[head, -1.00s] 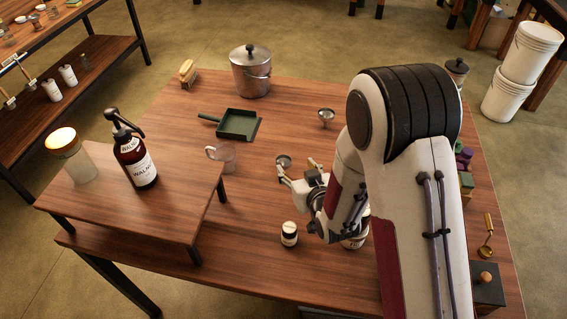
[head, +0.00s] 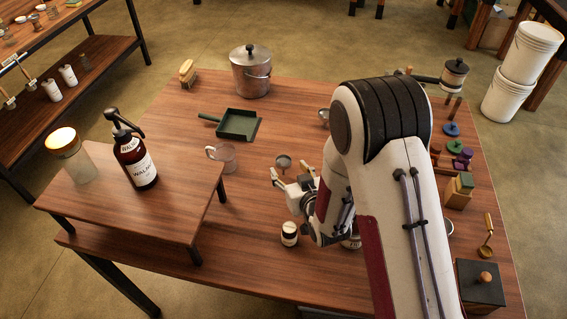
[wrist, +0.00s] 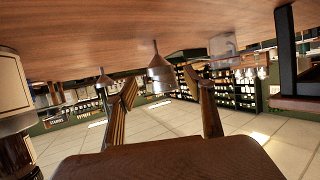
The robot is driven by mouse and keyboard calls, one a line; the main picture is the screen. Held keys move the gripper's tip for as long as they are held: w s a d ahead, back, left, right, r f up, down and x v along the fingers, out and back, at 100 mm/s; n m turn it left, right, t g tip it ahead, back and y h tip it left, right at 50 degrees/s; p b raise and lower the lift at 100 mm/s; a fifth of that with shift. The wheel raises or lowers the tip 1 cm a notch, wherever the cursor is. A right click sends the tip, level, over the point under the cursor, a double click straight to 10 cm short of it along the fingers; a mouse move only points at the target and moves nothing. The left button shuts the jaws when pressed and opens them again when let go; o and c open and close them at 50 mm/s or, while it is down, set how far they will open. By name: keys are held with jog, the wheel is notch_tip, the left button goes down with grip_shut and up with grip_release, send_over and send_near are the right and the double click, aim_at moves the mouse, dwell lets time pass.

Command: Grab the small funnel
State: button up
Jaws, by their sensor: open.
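A small metal funnel (head: 283,161) stands mouth up on the wooden table, just beyond my fingertips in the head view. In the wrist view, which is upside down, the funnel (wrist: 159,68) appears between the two fingers, ahead of them. My gripper (head: 289,179) is open and low over the table, with nothing in its jaws; its spread fingers also show in the wrist view (wrist: 160,80). A second funnel (head: 323,114) stands farther back, partly hidden by my arm; it shows left of the first in the wrist view (wrist: 104,80).
A glass mug (head: 224,156) stands left of the funnel, with a green dustpan (head: 238,124) behind. A small jar (head: 289,233) stands near my gripper's front side. A metal pot (head: 250,75) is at the back. A raised shelf (head: 105,208) holds a pump bottle (head: 136,160).

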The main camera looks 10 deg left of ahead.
aim_at(286, 166)
jog(key=shift+w+a+f, duration=0.2)
jog(key=shift+w+a, duration=0.05)
jog(key=shift+w, duration=0.2)
jog(key=shift+w+a, duration=0.1)
jog(key=shift+x, duration=2.45)
jog(key=shift+f, duration=0.1)
jog(key=c, duration=0.9)
